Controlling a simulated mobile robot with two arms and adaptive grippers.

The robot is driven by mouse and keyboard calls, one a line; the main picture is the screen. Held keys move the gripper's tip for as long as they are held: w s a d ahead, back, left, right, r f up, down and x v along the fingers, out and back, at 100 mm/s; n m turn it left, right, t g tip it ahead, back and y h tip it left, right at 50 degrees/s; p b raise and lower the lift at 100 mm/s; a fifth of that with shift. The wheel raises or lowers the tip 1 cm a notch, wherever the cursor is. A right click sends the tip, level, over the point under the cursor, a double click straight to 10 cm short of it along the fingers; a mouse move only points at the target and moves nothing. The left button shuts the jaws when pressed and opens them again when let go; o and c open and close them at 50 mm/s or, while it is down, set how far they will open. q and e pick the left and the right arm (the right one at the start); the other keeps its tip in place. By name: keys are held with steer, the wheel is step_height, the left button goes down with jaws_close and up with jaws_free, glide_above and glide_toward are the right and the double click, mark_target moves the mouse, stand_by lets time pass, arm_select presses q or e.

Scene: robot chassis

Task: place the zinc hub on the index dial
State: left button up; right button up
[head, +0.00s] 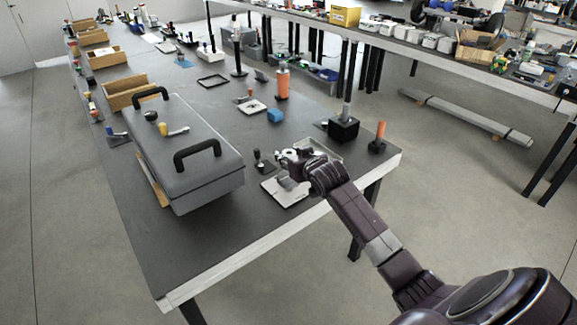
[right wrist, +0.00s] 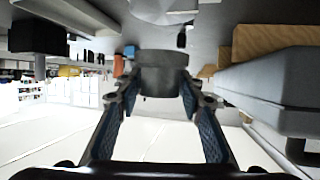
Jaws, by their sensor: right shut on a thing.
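My right gripper (right wrist: 160,100) is shut on the zinc hub (right wrist: 163,74), a dull grey cylinder with a wider rim, held between both fingers in the right wrist view. In the head view the right gripper (head: 297,170) is over the front right corner of the table, and it and the wrist partly hide the hub. A pale silver disc (right wrist: 165,10), apparently the index dial, is cut off by the top edge of the right wrist view, with a gap between it and the hub. In the head view a light square plate (head: 285,198) lies under the gripper. My left gripper is not in view.
A large grey case (head: 185,150) with black handles stands left of the gripper. A small black-knobbed part (head: 261,163) stands close by. A black block (head: 343,130) and an orange-topped post (head: 379,138) stand to the right. The table's front strip is clear.

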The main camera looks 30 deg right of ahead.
step_height(320, 180, down, 4)
steer(key=shift+r, duration=0.2)
steer(key=shift+f, duration=0.4)
steer(key=o, duration=1.3)
steer(key=shift+f, duration=0.15)
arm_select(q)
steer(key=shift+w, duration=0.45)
arm_select(e)
steer(key=shift+s+r, duration=0.1)
steer(key=shift+r, duration=0.15)
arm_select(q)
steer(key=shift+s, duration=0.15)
arm_select(e)
steer(key=v, duration=1.2)
